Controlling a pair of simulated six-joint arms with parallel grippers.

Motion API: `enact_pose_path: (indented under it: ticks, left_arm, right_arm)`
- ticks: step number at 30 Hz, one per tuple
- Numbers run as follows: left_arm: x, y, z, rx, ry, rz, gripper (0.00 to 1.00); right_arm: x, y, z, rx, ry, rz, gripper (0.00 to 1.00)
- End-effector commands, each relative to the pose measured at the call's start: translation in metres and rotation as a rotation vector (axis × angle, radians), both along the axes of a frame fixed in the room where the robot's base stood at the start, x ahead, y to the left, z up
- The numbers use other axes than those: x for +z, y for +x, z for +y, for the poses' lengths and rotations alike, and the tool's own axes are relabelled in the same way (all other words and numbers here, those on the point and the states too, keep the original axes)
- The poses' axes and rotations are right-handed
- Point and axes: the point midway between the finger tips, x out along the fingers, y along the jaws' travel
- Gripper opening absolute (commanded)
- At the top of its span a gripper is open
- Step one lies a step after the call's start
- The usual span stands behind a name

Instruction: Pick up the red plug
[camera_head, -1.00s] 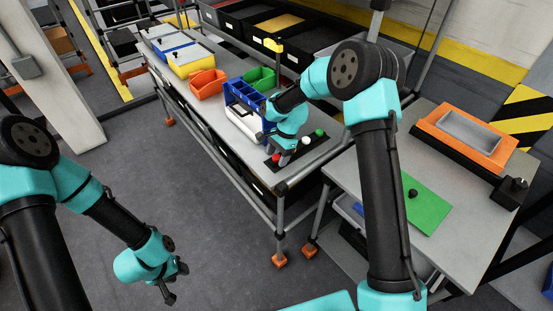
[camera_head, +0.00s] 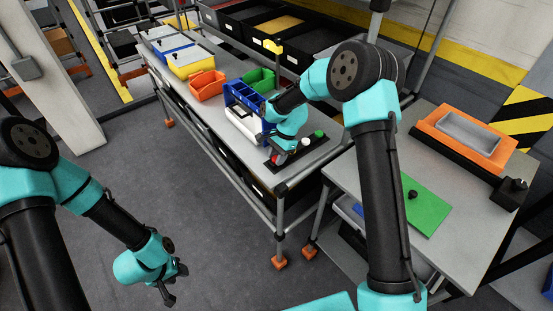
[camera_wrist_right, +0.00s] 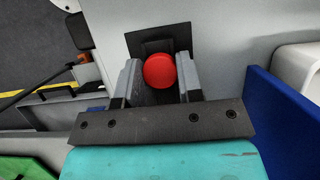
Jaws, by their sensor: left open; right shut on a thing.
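The red plug (camera_wrist_right: 160,71) is round-topped and sits between the two fingers of my right gripper in the right wrist view. My right gripper (camera_wrist_right: 160,82) is shut on it, with a grey finger along each side. A black plate shows just behind the plug; I cannot tell if the plug still touches it. In the head view my right gripper (camera_head: 279,158) is low over the near end of the black strip (camera_head: 317,149) on the long bench and mostly hides the plug. My left gripper (camera_head: 172,284) is open and empty, over the floor at lower left.
A white plug (camera_head: 305,142) and a green plug (camera_head: 319,134) stand along the black strip. A blue bin (camera_head: 240,95) with a white case is left of my right gripper. The side table (camera_head: 450,180) holds a green plate (camera_head: 428,203) and an orange tray holder (camera_head: 443,128).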

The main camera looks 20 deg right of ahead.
Motion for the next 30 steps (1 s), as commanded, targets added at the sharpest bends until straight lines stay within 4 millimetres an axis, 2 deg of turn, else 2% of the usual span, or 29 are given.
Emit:
enact_pose_path:
  ticks: [7,15,23,30]
  left_arm:
    - [0.000,0.000,0.000,0.000,0.000,0.000,0.43]
    - [0.000,0.000,0.000,0.000,0.000,0.000,0.43]
    - [0.000,0.000,0.000,0.000,0.000,0.000,0.43]
    - [0.000,0.000,0.000,0.000,0.000,0.000,0.43]
  right_arm:
    - [0.009,0.000,0.000,0.000,0.000,-0.001,0.12]
    - [0.038,-0.002,0.001,0.001,0.001,0.001,0.12]
    - [0.040,-0.043,0.013,0.002,0.001,0.003,0.12]
    - [0.045,-0.099,0.029,0.004,0.001,0.002,0.12]
